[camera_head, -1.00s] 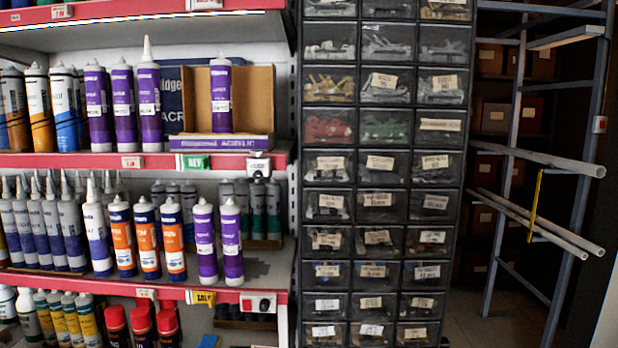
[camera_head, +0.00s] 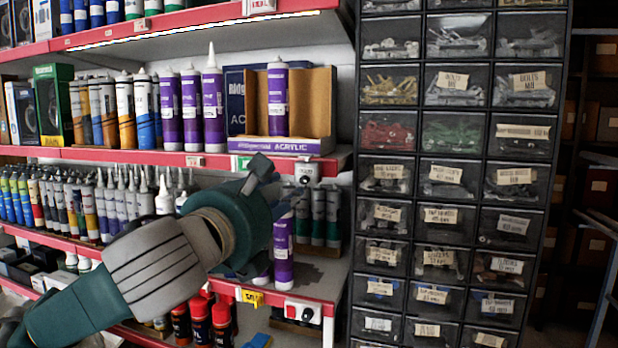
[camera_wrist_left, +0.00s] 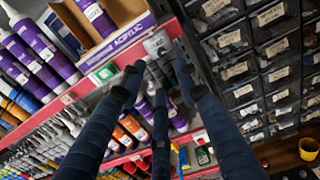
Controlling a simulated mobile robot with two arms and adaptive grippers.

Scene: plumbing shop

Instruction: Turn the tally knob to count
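Two small control boxes sit on the red shelf edges. The upper grey-white box (camera_head: 306,172) is on the middle shelf's edge, and it also shows in the left wrist view (camera_wrist_left: 157,43). The lower white box (camera_head: 303,312) has a red part and a black knob, and it also shows in the left wrist view (camera_wrist_left: 202,137). I cannot tell which carries the tally knob. My left gripper (camera_head: 272,180) is just left of the upper box. In the left wrist view its dark fingers (camera_wrist_left: 158,72) are apart and empty, below the upper box. My right gripper is not in view.
Purple tubes (camera_head: 282,245) stand on the shelf behind and beside my left gripper. A cardboard display box (camera_head: 312,100) stands above. A drawer cabinet (camera_head: 455,205) stands close on the right. Red-capped cans (camera_head: 200,318) are on the shelf below.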

